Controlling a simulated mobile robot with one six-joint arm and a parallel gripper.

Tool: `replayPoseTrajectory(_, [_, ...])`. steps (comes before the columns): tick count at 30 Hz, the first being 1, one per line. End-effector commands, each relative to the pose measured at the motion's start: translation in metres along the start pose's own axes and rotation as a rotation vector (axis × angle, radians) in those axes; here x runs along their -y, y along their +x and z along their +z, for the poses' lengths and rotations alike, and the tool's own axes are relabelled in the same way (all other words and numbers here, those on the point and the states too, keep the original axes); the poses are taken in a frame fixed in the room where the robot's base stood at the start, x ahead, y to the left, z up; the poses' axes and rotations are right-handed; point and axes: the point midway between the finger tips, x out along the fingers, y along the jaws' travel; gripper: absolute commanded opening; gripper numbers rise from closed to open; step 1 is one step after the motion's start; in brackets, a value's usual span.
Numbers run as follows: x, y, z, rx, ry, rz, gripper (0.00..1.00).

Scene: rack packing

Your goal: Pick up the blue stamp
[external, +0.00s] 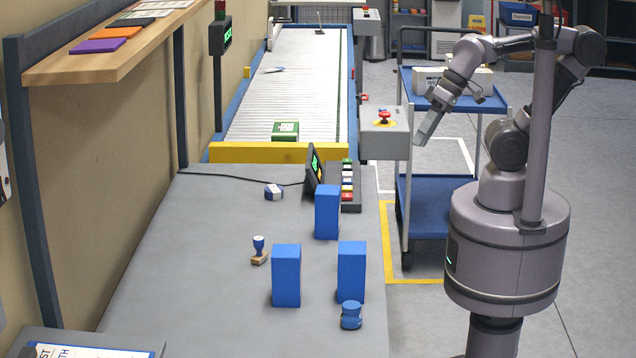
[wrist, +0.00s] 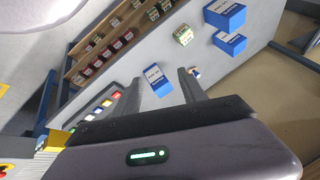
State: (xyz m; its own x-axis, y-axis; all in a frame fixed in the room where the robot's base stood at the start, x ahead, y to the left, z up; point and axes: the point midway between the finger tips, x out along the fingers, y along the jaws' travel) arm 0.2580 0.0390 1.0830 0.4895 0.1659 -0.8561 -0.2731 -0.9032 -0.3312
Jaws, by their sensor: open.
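The blue stamp (external: 259,246) stands upright on the grey table in the external view, with a blue knob handle on a wooden base. It is left of the tall blue boxes. My gripper (external: 424,132) is high on the right, beyond the table's right edge and well away from the stamp. In the wrist view my gripper (wrist: 158,78) has its two fingers apart with nothing held between them; a blue and white box shows beyond the gap. A small, partly hidden blue and tan thing (wrist: 195,72) lies by the right finger; I cannot tell if it is the stamp.
Tall blue boxes (external: 286,276) (external: 351,272) (external: 327,212) stand right of the stamp. A small round blue object (external: 351,316) is in front. A button panel (external: 347,186) and roller conveyor (external: 285,85) lie farther back. The table left of the stamp is clear.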

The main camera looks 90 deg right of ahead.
Motion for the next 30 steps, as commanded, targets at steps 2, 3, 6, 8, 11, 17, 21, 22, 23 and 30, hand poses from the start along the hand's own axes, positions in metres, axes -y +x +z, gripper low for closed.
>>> replayPoseTrajectory(2, [0.012,-0.004,-0.02,0.023,-0.064,-0.002,0.49])
replayPoseTrajectory(3, [0.024,-0.005,-0.039,0.046,-0.136,-0.005,0.49])
replayPoseTrajectory(6, [0.062,0.009,-0.107,0.12,-0.401,-0.033,0.49])
replayPoseTrajectory(8, [0.085,0.034,-0.148,0.164,-0.581,-0.065,0.49])
replayPoseTrajectory(11, [0.113,0.094,-0.202,0.225,-0.872,-0.135,0.49])
replayPoseTrajectory(17, [0.132,0.219,-0.241,0.278,-1.305,-0.28,0.49])
replayPoseTrajectory(21, [0.133,0.26,-0.241,0.28,-1.427,-0.328,0.49])
replayPoseTrajectory(22, [0.132,0.265,-0.239,0.281,-1.438,-0.332,0.49])
replayPoseTrajectory(23, [0.132,0.272,-0.236,0.282,-1.442,-0.334,0.49])
replayPoseTrajectory(30, [0.133,0.339,-0.208,0.283,-1.444,-0.334,0.49])
